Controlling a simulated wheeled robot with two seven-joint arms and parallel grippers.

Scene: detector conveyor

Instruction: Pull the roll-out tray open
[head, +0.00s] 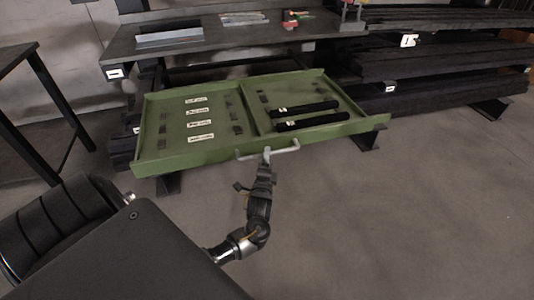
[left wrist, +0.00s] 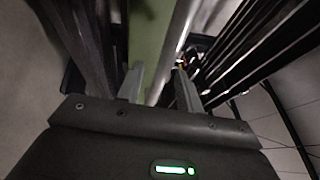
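The green roll-out tray (head: 186,158) stands far out from under the dark bench, with its inside open to view. Its pale bar handle (head: 286,149) sticks out from the middle of the front wall. My left gripper (head: 267,153) is at this handle. In the left wrist view the handle bar (left wrist: 172,55) runs between the two fingers of my left gripper (left wrist: 160,88), which look closed on it. The exact finger contact is small and dim. My right gripper is not in view.
Two black bars (head: 308,121) lie in the tray's right compartment; white labels show in the left one. The bench top (head: 225,36) above holds loose items. Racks of dark stock (head: 440,62) stand right. A dark table frame (head: 35,110) stands left. Floor at right is clear.

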